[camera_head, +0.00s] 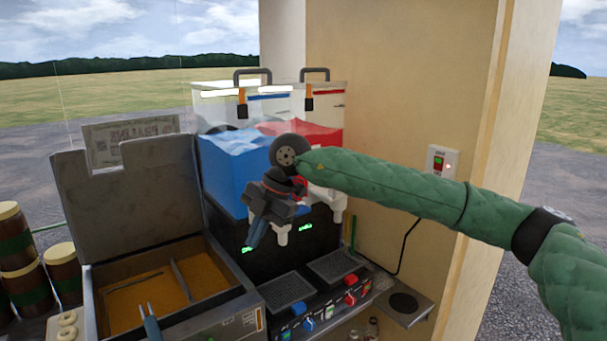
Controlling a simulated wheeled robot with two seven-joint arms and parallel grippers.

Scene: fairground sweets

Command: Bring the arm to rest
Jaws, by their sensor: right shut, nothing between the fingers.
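My right arm (400,189), in a green quilted sleeve, reaches in from the right. My right gripper (255,232) is shut and empty, pointing down in front of the slush machine. The machine has a blue tank (222,165) and a red tank (325,138), and the gripper and wrist hide part of its front. I cannot tell whether the gripper touches the machine. My left gripper is not in view.
An open fryer (250,320) with golden oil and a raised lid (125,195) stands at the left. Drip trays (285,290) lie below the gripper. A wall (395,110) with a switch box (441,162) stands behind the arm.

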